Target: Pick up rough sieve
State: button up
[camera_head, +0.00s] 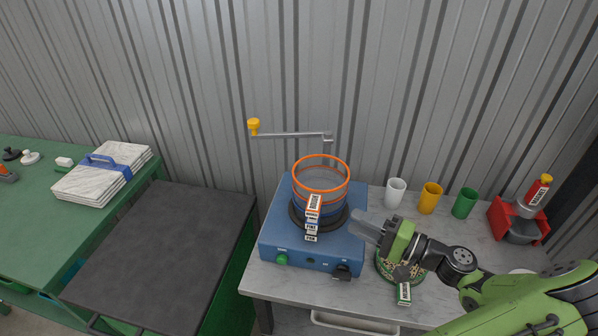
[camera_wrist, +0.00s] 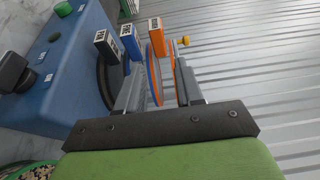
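The orange-rimmed sieve (camera_head: 320,191) is the top ring of a stack on the blue machine (camera_head: 281,248). It has a mesh inside and a white label tab at its front; I take it for the rough sieve. A blue ring (camera_head: 302,212) with a "FINE" tab sits under it. My gripper (camera_head: 364,231) is just right of the stack, at about the machine's height. In the wrist view, my gripper (camera_wrist: 159,72) is open, and the orange sieve (camera_wrist: 156,52) shows between its fingers. I cannot tell whether they touch it.
A crank arm with a yellow knob (camera_head: 254,127) reaches above the stack. White (camera_head: 395,193), orange (camera_head: 430,198) and green (camera_head: 465,203) cups stand at the right. A green-rimmed bowl (camera_head: 384,275) lies under my gripper. A red device (camera_head: 516,222) stands farther right.

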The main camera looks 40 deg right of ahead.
aim_at(306, 202)
jog(key=x, duration=1.4)
jog(key=shift+w+a+f+b, duration=0.1)
jog(key=shift+a+f+b, duration=0.05)
jog(key=shift+a+b, duration=0.15)
jog(key=shift+c, duration=0.6)
grip_shut()
